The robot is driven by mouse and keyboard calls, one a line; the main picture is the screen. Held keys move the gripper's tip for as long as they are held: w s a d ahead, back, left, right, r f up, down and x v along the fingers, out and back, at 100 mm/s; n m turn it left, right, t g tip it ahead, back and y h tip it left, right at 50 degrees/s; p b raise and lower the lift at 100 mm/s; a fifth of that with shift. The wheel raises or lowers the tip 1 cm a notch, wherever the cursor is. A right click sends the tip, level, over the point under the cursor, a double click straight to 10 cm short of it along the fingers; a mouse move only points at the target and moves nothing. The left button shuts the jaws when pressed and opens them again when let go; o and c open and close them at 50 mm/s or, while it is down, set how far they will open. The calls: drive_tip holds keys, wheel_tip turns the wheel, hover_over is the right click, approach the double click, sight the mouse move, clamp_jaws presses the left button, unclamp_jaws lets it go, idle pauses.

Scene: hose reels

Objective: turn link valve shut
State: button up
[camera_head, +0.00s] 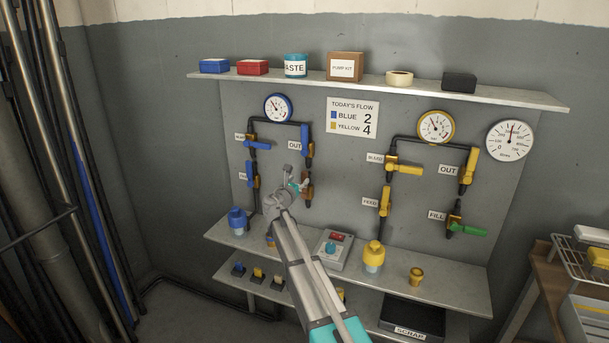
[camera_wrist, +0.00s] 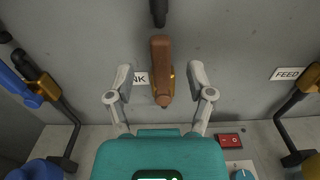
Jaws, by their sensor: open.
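The link valve has a brown handle (camera_wrist: 161,70) that stands upright, in line with the black pipe stub above it. A brass part shows behind the handle, and its label (camera_wrist: 141,79) is partly hidden, with only "NK" readable. In the head view the brown valve (camera_head: 307,188) sits below the blue OUT valve, just right of my gripper (camera_head: 297,178). In the wrist view my gripper (camera_wrist: 160,84) is open, with one finger on each side of the handle. Gaps show between both fingers and the handle. I cannot tell how deep the fingers reach past it.
Blue valves (camera_head: 252,172) stand to the left, and yellow FEED (camera_head: 384,201) and BLEED (camera_head: 405,169) valves to the right. A green-handled FILL valve (camera_head: 468,230) is farther right. Below, a shelf (camera_head: 320,270) holds a blue bottle (camera_head: 238,221), a switch box (camera_head: 334,250) and a yellow bottle (camera_head: 373,257).

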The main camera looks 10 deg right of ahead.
sight(303, 174)
drive_tip(key=shift+x, duration=2.95)
clamp_jaws()
